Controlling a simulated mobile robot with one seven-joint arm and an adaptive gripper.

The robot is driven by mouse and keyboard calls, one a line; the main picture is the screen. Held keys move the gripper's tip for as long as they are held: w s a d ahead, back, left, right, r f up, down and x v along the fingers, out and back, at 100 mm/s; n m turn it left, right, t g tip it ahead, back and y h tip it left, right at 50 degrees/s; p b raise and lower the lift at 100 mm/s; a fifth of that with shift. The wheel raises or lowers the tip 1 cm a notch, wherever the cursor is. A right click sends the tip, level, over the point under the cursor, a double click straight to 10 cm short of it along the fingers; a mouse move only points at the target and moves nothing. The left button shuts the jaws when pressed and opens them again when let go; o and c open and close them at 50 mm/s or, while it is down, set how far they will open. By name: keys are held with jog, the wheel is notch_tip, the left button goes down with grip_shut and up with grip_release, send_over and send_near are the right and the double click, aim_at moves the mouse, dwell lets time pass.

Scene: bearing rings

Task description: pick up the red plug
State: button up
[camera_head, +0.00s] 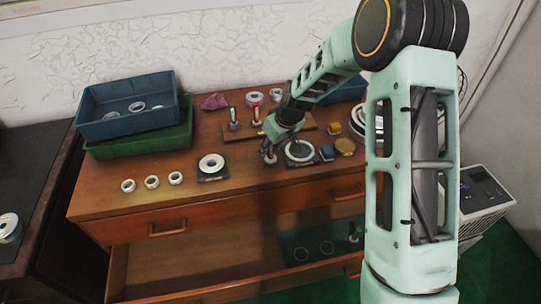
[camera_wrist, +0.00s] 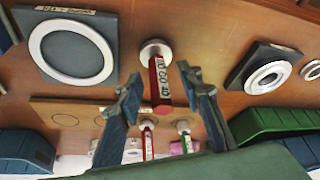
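A red plug (camera_wrist: 160,82) with a silver disc end and a white label on its handle stands on the wooden dresser top in the wrist view. My gripper (camera_wrist: 158,82) is open, with one finger on each side of the red handle and a visible gap on both sides. In the head view my gripper (camera_head: 270,151) is low over the front middle of the dresser and hides most of this plug. Another red-handled plug (camera_head: 256,112) stands on the wooden board behind, beside a green-handled one (camera_head: 234,116).
A ring on a dark plate (camera_head: 299,151) lies close right of my gripper, and another plate with a ring (camera_head: 212,166) lies left. Blue (camera_head: 137,121) and green (camera_head: 140,147) bins are stacked at the left. An open drawer (camera_head: 190,271) juts out below.

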jog(key=shift+c, duration=0.3)
grip_shut()
